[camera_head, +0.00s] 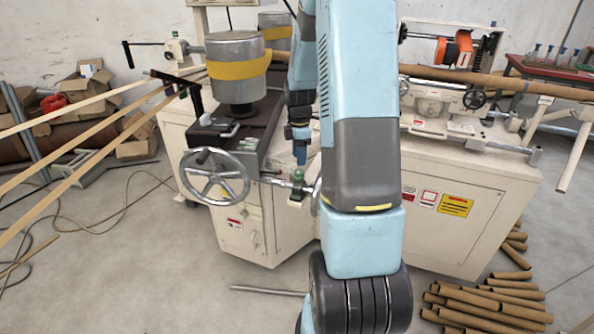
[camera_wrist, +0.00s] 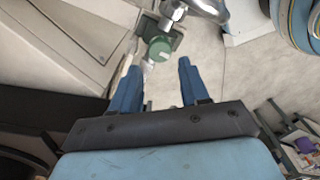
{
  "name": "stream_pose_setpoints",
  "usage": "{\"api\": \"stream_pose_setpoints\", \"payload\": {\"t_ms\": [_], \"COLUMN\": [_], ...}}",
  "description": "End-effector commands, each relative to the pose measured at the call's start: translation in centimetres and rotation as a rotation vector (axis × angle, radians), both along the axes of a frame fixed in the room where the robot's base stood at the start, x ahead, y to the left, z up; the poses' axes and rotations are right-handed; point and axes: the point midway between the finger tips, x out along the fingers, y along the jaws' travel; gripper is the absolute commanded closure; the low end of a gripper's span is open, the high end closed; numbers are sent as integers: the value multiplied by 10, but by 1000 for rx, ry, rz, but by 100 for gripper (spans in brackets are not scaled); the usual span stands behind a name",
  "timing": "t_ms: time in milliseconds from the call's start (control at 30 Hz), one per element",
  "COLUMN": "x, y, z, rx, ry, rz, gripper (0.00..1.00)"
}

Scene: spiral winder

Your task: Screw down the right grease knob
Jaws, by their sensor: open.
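A small green round fitting (camera_head: 298,176) sits at the front of the winder, to the right of the handwheel, on a metal rod. It looks like the grease knob, though I cannot be sure it is the right one. In the wrist view the green fitting (camera_wrist: 160,49) shows just beyond my fingertips, nearly centred between them, with a pale stub below it. My gripper (camera_wrist: 158,68) is open, with two blue fingers and nothing held. In the head view my gripper (camera_head: 300,156) points down just above the fitting, apart from it as far as I can see.
A spoked handwheel (camera_head: 215,177) stands left of the gripper. A grey drum with a yellow band (camera_head: 238,70) is behind it. The cream machine cabinet (camera_head: 450,200) stands to the right. Cardboard tubes (camera_head: 490,305) lie on the floor at lower right. My arm hides the machine's middle.

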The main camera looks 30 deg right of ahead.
Motion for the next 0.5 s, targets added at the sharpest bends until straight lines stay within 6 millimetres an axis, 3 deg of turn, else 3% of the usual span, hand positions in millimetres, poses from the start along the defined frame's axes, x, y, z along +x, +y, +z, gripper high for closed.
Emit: {"api": "stream_pose_setpoints", "payload": {"t_ms": [200, 500], "x": [-1, 0], "y": [1, 1], "z": [-37, -60], "rx": [1, 0], "ry": [3, 0], "rz": [0, 0], "gripper": [55, 55]}}
